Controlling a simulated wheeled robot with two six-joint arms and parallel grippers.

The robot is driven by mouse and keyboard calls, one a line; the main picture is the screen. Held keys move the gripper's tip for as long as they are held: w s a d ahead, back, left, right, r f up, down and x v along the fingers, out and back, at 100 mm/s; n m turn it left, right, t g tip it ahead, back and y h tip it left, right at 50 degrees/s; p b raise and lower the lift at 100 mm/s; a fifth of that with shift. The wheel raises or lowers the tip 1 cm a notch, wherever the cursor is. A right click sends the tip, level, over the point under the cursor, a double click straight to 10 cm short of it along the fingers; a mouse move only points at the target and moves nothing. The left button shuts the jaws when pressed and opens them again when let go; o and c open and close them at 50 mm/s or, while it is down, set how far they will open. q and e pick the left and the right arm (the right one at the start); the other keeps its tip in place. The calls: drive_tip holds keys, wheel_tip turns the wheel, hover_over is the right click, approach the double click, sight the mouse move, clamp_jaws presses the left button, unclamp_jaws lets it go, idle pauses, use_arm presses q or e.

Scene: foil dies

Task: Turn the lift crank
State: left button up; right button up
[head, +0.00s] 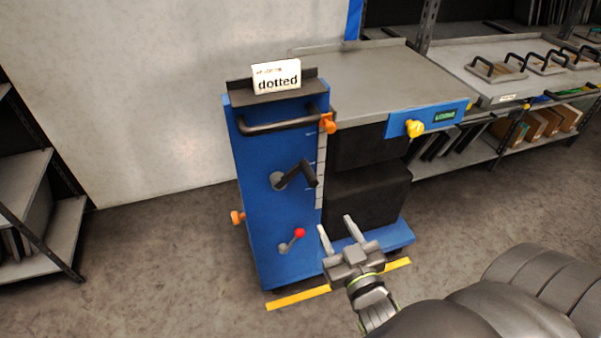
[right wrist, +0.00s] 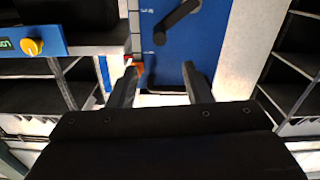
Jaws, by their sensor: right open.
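The lift crank (head: 295,176) is a dark arm with a black handle on a grey hub, on the front of the blue lift column (head: 260,215). In the right wrist view the crank (right wrist: 177,20) shows near the top, beyond the fingers. My right gripper (head: 336,228) is open and empty, below and to the right of the crank, apart from it. Its two fingers also show in the right wrist view (right wrist: 160,82). My left gripper is not in view.
A red-knobbed lever (head: 299,233) sits below the crank. A black push bar (head: 275,121) and an orange knob (head: 328,123) are above. The grey lift table (head: 385,75) carries a yellow knob (head: 414,128). Shelves stand left (head: 45,215) and right. A yellow strip (head: 297,297) marks the floor.

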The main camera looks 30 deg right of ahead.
sight(309, 174)
drive_tip(key=b+x, duration=0.1)
drive_tip(key=x, duration=1.6)
drive_tip(key=shift+w+d, duration=0.15)
clamp_jaws()
drive_tip(key=shift+w, duration=0.1)
